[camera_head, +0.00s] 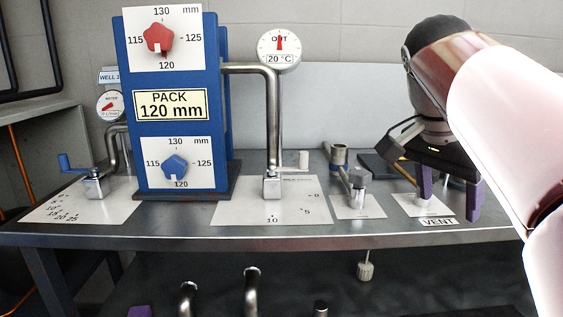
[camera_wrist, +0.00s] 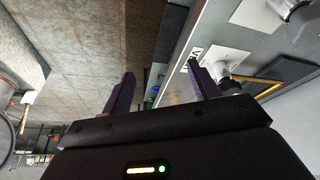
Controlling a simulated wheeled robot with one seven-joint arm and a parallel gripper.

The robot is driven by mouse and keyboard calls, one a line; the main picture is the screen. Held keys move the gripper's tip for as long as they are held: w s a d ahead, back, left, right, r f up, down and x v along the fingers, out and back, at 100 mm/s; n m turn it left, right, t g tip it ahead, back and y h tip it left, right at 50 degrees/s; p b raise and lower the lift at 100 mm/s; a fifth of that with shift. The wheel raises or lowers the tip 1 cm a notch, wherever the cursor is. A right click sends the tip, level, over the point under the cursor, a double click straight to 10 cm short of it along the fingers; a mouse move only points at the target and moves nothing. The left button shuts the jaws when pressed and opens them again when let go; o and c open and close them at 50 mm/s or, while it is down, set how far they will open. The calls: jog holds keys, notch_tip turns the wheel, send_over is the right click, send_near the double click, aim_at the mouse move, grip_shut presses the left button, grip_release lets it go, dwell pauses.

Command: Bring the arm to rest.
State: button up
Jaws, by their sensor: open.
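My gripper (camera_head: 448,193) is at the right of the head view, over the front edge of the bench beside the VENT plate (camera_head: 437,207). Its two purple fingers point down and are spread apart with nothing between them. In the wrist view the open fingers (camera_wrist: 160,90) show on either side of the bench edge, with the floor beyond. My pale arm fills the right side of the head view and hides the bench behind it.
The metal bench (camera_head: 300,236) carries a blue panel (camera_head: 124,110) marked PACK 120 mm, with a red knob (camera_head: 159,38) and a blue knob (camera_head: 175,167). A bent steel pipe (camera_head: 272,125), a round dial (camera_head: 279,47) and a blue crank (camera_head: 66,163) stand there. Pipe ends show below.

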jog(key=s+a+f+n+t+y, duration=0.1)
jog(key=s+a+f+n, duration=0.2)
jog(key=f, duration=0.5)
jog(key=s+a+f+n+t+y, duration=0.1)
jog(key=s+a+f+n, duration=0.2)
jog(key=f, duration=0.5)
jog(key=s+a+f+n+t+y, duration=0.1)
jog(key=s+a+f+n, duration=0.1)
jog(key=s+f+n, duration=0.2)
notch_tip(320, 180, down, 4)
jog(key=n, duration=0.2)
jog(key=shift+s+a+n+t+y, duration=0.15)
jog(key=shift+a+n+t+y, duration=0.15)
jog(key=shift+a+t+y, duration=0.1)
